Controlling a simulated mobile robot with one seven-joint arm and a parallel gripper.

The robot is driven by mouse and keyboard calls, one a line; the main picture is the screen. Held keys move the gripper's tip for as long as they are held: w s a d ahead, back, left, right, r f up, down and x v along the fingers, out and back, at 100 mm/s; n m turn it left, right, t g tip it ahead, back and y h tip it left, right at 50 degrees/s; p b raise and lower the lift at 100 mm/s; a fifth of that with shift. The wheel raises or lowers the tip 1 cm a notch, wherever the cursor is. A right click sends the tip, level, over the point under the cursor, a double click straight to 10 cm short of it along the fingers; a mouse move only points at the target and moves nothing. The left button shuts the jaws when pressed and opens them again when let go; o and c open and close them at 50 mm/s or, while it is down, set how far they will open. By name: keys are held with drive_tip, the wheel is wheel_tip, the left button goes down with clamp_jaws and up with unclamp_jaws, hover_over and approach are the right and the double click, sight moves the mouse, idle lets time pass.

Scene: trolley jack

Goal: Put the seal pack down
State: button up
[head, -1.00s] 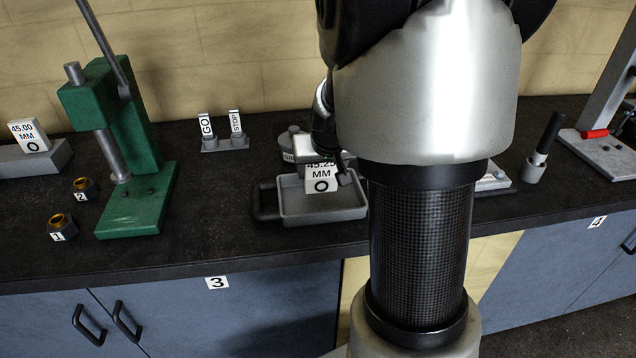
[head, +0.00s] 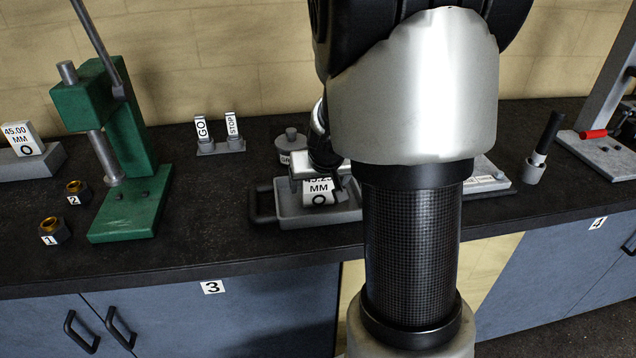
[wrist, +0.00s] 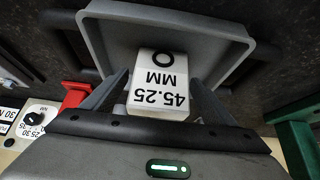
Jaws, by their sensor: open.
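The seal pack (head: 318,192), a white block marked 45.25 MM and O, is in the grey tray (head: 290,220) on the dark bench. In the wrist view the pack (wrist: 160,88) sits between the two fingers of my gripper (wrist: 157,95), over the tray floor, with the tray rim (wrist: 170,13) beyond it. My gripper is open, with a finger on either side of the pack. In the head view my arm hides part of the tray's right side. Whether the pack's underside rests fully on the tray floor is hard to see.
A green press (head: 130,205) stands left, with two numbered brass-topped parts (head: 55,232) beside it. GO and STOP gauges (head: 218,140) and a round grey lidded piece (head: 290,147) stand behind the tray. Another white pack (head: 18,140) sits far left. Bare bench lies between press and tray.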

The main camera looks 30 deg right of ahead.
drive_tip(key=shift+s+r+p, duration=0.1)
drive_tip(key=shift+r+p, duration=0.25)
drive_tip(key=shift+r, duration=0.05)
drive_tip(key=p+v, duration=0.6)
drive_tip(key=v, duration=0.5)
drive_tip(key=s+a+r+n+y, duration=0.1)
drive_tip(key=s+a+r, duration=0.4)
drive_tip(key=s, duration=0.3)
drive_tip(key=s+a+r+n, duration=0.2)
drive_tip(key=s+a+r, duration=0.4)
drive_tip(key=s+a, duration=0.2)
drive_tip(key=shift+s+r+g+y, duration=0.25)
drive_tip(key=shift+s+g+y, duration=0.15)
drive_tip(key=shift+s, duration=0.35)
